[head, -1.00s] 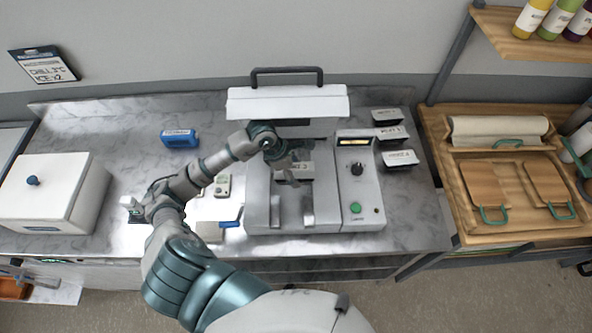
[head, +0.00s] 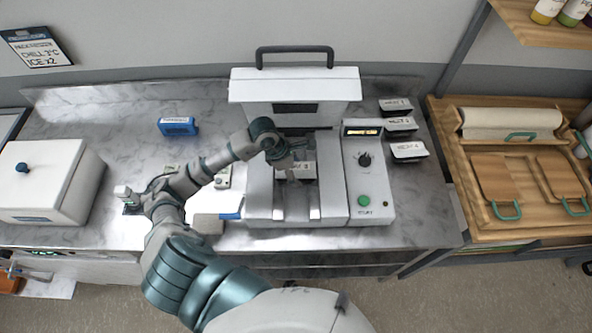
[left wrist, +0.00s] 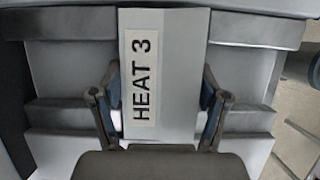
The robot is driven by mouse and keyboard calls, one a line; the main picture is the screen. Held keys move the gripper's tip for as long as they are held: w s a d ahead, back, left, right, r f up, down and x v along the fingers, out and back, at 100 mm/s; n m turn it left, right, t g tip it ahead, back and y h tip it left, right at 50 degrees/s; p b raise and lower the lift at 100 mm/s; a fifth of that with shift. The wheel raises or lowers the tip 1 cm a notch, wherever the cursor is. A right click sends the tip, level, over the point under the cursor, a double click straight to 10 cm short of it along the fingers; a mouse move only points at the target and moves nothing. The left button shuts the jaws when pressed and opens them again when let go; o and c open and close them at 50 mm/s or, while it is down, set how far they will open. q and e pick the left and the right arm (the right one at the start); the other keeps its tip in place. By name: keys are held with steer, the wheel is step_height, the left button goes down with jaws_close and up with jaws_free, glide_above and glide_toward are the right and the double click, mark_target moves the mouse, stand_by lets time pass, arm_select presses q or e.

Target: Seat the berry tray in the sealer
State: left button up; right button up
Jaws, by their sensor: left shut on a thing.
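My left gripper (head: 290,168) is over the bed of the sealer (head: 262,200), under its raised white lid (head: 295,85). It is shut on a pale piece labelled HEAT 3 (head: 303,170). In the left wrist view this piece (left wrist: 180,75) is between the two fingers (left wrist: 163,110), with stepped grey surfaces on both sides. I cannot tell whether it rests on the bed or is just above it. I see no berries, and I cannot tell whether this piece is the berry tray. My right gripper is not in view.
Several dark blocks with labelled white tops (head: 408,151) stand right of the sealer's control panel (head: 365,170). A white box with a blue knob (head: 35,185) is at left, and a blue device (head: 178,127) at back. Bare counter (head: 110,115) lies at back left.

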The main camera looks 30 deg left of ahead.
arm_select(q)
steer(key=o, duration=1.5)
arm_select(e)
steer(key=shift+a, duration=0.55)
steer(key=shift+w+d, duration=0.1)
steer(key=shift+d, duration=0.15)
arm_select(q)
steer(key=shift+r, duration=0.1)
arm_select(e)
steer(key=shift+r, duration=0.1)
arm_select(q)
steer(key=shift+r+p, duration=0.4)
steer(key=shift+r, duration=0.15)
steer(key=shift+r+p, duration=2)
steer(key=shift+r, duration=1.85)
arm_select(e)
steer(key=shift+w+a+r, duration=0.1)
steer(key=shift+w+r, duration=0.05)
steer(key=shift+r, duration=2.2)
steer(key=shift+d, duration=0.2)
